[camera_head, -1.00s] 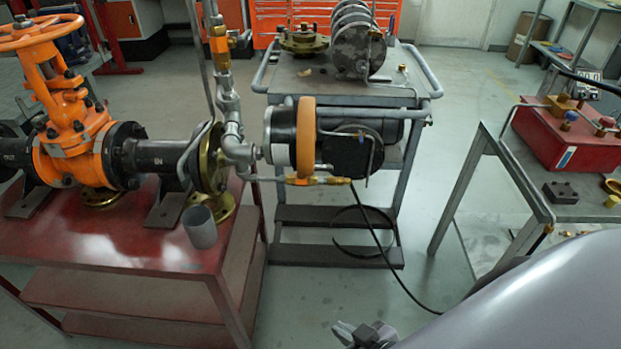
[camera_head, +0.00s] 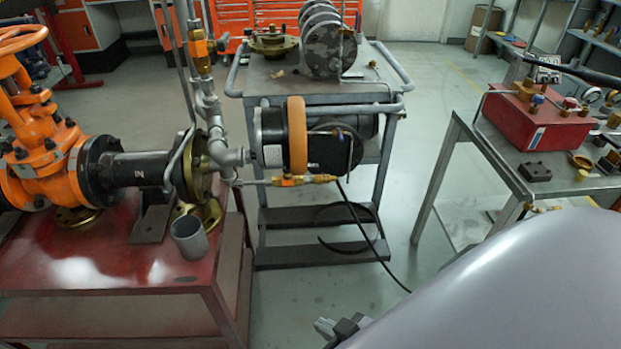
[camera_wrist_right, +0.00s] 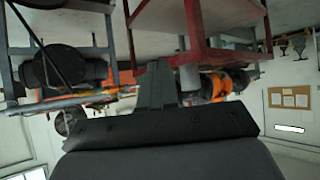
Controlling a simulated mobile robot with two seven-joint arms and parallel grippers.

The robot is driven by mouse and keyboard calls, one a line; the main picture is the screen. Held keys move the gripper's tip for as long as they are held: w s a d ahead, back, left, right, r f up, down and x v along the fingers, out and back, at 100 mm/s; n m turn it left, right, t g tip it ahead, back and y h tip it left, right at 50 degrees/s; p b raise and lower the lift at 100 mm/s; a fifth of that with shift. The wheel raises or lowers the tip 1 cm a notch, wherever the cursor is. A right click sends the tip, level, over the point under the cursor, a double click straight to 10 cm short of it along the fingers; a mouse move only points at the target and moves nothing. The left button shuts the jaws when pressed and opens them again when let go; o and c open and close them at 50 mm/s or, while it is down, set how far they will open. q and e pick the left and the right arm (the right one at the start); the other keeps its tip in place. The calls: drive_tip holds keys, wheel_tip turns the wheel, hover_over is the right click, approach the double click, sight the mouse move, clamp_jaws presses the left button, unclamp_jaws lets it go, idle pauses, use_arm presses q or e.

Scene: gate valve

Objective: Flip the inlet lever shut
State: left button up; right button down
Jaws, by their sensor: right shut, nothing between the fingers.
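An orange gate valve (camera_head: 40,160) with a handwheel sits on the red table at left. A black pipe marked "IN" (camera_head: 142,174) joins it to a brass flange (camera_head: 197,172). A brass-and-orange valve fitting (camera_head: 201,50) is on the upright grey pipe above; another (camera_head: 303,180) is on a thin line below the motor. I cannot tell which carries the inlet lever, or its position. My right gripper (camera_head: 335,326) is low in the head view, apart from these fittings. Its shut, empty fingers (camera_wrist_right: 158,84) show in the right wrist view, which is upside down. My left gripper is out of view.
A grey cup (camera_head: 189,238) stands near the red table's (camera_head: 95,268) edge. A grey cart (camera_head: 320,218) carries a motor (camera_head: 335,138). A hose (camera_head: 367,232) hangs to the floor. A workbench (camera_head: 465,128) with a red box (camera_head: 530,118) stands right. Open floor lies between cart and workbench.

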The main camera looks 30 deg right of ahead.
drive_tip(key=w+d+f+m+t+h+b, duration=0.1)
drive_tip(key=w+d+f+t+h+b, duration=0.15)
drive_tip(key=w+b, duration=0.5)
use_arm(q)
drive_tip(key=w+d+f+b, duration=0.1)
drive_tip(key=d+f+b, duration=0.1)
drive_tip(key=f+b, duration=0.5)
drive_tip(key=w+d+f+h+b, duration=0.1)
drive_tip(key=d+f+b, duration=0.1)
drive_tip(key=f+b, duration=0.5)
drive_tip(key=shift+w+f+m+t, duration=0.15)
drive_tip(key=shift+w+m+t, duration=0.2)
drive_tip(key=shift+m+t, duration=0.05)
use_arm(e)
drive_tip(key=w+d+r+m+t+h, duration=0.1)
drive_tip(key=w+d+r+m+h, duration=0.2)
drive_tip(key=w, duration=0.4)
drive_tip(key=w+d+r+m+t+h, duration=0.1)
drive_tip(key=w+d+r+m+h, duration=0.3)
drive_tip(key=w+d, duration=0.3)
drive_tip(key=shift+w+r+t+h, duration=0.15)
drive_tip(key=shift+w+t+h, duration=0.2)
drive_tip(key=shift+h, duration=0.3)
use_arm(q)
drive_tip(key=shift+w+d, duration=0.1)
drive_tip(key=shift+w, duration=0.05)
use_arm(e)
drive_tip(key=shift+w, duration=0.1)
